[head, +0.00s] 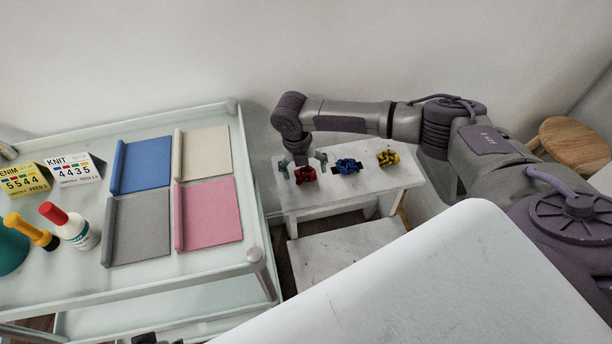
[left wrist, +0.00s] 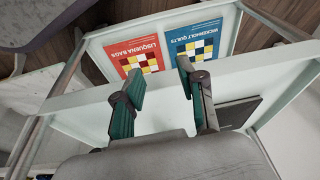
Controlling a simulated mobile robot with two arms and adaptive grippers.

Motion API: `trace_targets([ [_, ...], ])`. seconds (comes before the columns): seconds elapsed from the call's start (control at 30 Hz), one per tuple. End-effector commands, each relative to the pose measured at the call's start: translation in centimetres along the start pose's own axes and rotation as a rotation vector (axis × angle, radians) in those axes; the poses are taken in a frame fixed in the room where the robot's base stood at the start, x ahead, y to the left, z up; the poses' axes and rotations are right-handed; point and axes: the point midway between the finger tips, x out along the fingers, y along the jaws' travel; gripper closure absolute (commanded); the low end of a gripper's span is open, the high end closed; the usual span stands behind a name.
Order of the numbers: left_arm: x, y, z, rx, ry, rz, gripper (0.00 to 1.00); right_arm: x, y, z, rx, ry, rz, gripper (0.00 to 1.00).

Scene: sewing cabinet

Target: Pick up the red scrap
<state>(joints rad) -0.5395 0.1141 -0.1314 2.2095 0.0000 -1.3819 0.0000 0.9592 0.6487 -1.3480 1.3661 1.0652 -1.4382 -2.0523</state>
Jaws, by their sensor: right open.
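The red scrap (head: 307,175) is a small crumpled piece on the top of a white step stool (head: 327,198), at the left of a row of scraps. My right gripper (head: 303,169) points down right at the red scrap, with its fingers apart and the scrap showing between and below them. Whether the fingers touch it I cannot tell. My left gripper (left wrist: 158,88) is open and empty in the left wrist view, in front of a cart shelf.
A blue scrap (head: 347,166) and a yellow scrap (head: 388,158) lie to the right on the stool. The glass-topped cart (head: 150,283) at left holds folded fabrics, bottles and labels. A round wooden stool (head: 575,143) stands at far right. Two booklets, red (left wrist: 133,52) and blue (left wrist: 200,50), lie on a shelf.

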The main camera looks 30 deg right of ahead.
Motion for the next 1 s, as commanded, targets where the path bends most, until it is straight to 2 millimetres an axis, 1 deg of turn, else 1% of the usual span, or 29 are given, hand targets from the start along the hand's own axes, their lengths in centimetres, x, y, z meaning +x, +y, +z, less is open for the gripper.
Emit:
trace_targets([
  [0.07, -0.36, -0.03, -0.04, 0.000, 0.002, -0.001, 0.60, 0.36, 0.03, 0.04, 0.000, -0.001, 0.001, 0.10],
  [0.27, -0.45, -0.03, -0.05, 0.000, 0.002, -0.001, 0.60, 0.33, 0.01, 0.04, 0.000, -0.001, 0.001, 0.10],
  [0.47, -0.43, -0.03, -0.06, 0.000, 0.002, -0.001, 0.60, 0.31, 0.01, 0.04, 0.001, -0.001, 0.001, 0.39],
  [0.5, -0.43, -0.03, -0.06, 0.000, 0.002, -0.001, 0.60, 0.31, 0.01, 0.04, 0.001, -0.001, 0.001, 0.45],
  [0.53, -0.43, -0.03, -0.06, 0.000, 0.002, -0.001, 0.60, 0.31, 0.01, 0.04, 0.001, -0.001, 0.001, 0.48],
  [0.87, -0.43, -0.03, -0.06, -0.001, 0.002, -0.001, 0.60, 0.30, -0.01, 0.04, 0.001, -0.001, 0.001, 0.49],
  [1.0, -0.52, -0.03, -0.14, -0.001, 0.005, 0.000, 0.60, -0.06, -0.05, 0.06, 0.001, -0.001, 0.001, 0.49],
])
